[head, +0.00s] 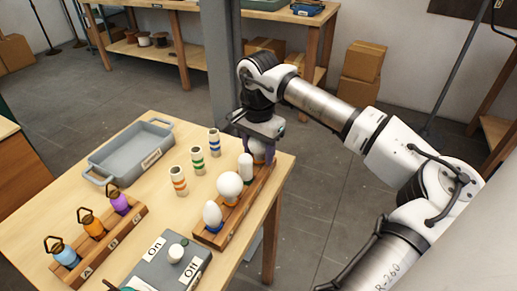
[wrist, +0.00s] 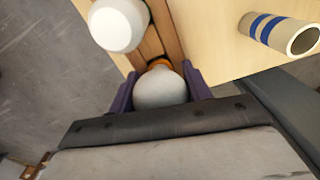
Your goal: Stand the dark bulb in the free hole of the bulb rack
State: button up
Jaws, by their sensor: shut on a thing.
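My gripper (head: 261,152) is at the far end of the wooden bulb rack (head: 228,228), pointing down. In the wrist view its purple fingers are shut on a greyish, rounded bulb (wrist: 160,90), the dark bulb, with an orange collar at its base. The bulb is over the end of the rack, in line with the row. I cannot tell whether its base is in the hole or just above it. The rack also holds an egg-shaped white bulb (head: 212,213), a round white bulb (head: 230,185) and a tall white bulb (head: 246,167).
Three striped tubes, orange (head: 178,181), green (head: 198,160) and blue (head: 214,143), stand left of the rack. A grey tray (head: 130,153), a rack of coloured lanterns (head: 96,228) and an On/Off panel (head: 170,262) share the table. The table's right edge is close beside the rack.

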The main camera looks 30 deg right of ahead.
jog(key=shift+f+b, duration=0.2)
jog(key=shift+b, duration=0.15)
dwell(0.3)
jog(key=o, duration=1)
jog(key=shift+r, duration=0.1)
notch_tip(320, 180, up, 14)
jog(key=shift+f+b, duration=0.15)
jog(key=shift+b, duration=0.5)
